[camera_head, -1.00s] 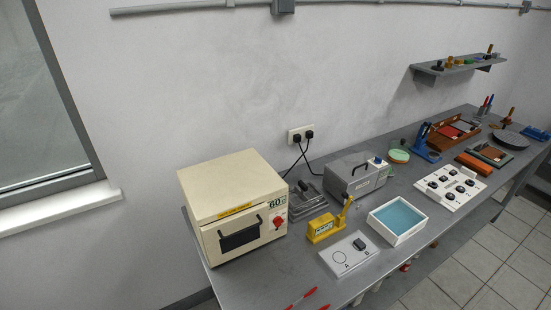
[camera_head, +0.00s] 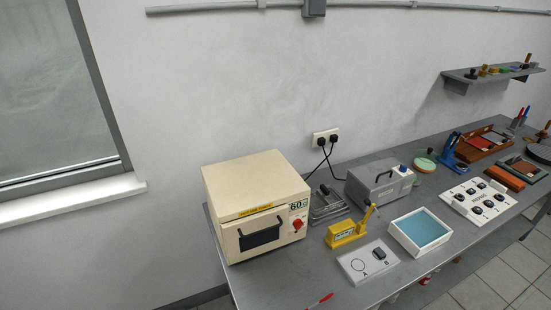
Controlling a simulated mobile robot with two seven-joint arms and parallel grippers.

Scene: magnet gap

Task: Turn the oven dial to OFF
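The oven (camera_head: 256,205) is a cream box at the left end of the grey bench, with a black handle (camera_head: 260,236) on its closed front door. The red dial (camera_head: 297,225) is on the right side of the oven's front, below a label reading 60 (camera_head: 298,205). The dial's exact setting is too small to read. Neither of my grippers is in view.
On the bench (camera_head: 235,290), right of the oven, stand a yellow device (camera_head: 345,234), a white card marked A and B (camera_head: 358,264), a grey box (camera_head: 379,183) and a blue-lined tray (camera_head: 420,230). A red pen (camera_head: 320,301) lies near the front edge.

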